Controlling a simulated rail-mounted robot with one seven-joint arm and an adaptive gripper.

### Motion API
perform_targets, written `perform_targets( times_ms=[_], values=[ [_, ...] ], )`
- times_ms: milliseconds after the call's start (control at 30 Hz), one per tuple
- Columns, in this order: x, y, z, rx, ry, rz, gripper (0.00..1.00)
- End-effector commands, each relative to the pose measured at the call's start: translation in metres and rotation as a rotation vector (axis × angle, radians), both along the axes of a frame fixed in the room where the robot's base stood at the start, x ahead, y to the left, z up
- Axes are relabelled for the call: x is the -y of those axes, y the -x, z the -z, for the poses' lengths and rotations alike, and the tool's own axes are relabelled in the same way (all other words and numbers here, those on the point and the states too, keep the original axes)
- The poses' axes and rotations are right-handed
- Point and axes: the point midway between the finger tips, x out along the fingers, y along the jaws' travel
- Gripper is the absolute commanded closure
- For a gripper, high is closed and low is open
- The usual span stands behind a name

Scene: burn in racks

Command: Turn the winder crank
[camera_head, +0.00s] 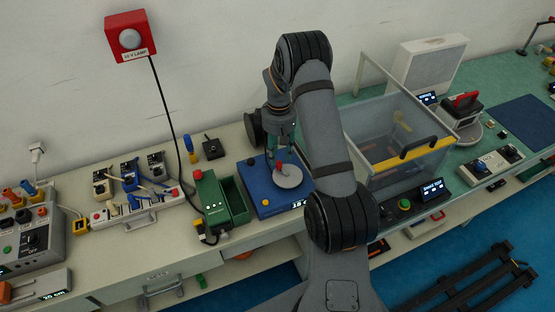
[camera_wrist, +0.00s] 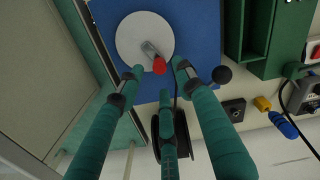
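The winder is a blue box (camera_head: 264,197) on the bench, with a pale round disc (camera_head: 290,179) on top. Its crank is a short grey arm with a red knob (camera_head: 279,168). In the wrist view the knob (camera_wrist: 159,66) lies at the lower edge of the disc (camera_wrist: 129,38). My gripper (camera_wrist: 158,78) points down over the winder, its teal fingers spread. The knob appears between the fingertips, with gaps on both sides. I cannot tell whether the fingertips are down at knob height. In the head view my arm hides part of the winder and its display.
A green box with an open tray (camera_head: 234,199) stands just left of the winder. A clear bin with a yellow front strip (camera_head: 411,155) stands to the right. A black spool-like part (camera_wrist: 168,128) is behind the winder. Cables and connectors lie further left.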

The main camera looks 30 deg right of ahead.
Motion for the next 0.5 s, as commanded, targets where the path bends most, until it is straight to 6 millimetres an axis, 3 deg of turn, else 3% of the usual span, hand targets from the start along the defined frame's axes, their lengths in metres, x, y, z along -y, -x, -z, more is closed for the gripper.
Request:
perform_targets(
  times_ms=[200,500],
  values=[
    [0.000,0.001,0.034,-0.004,-0.001,0.002,0.64],
    [0.000,0.000,0.051,0.000,0.000,0.001,0.64]
  ],
)
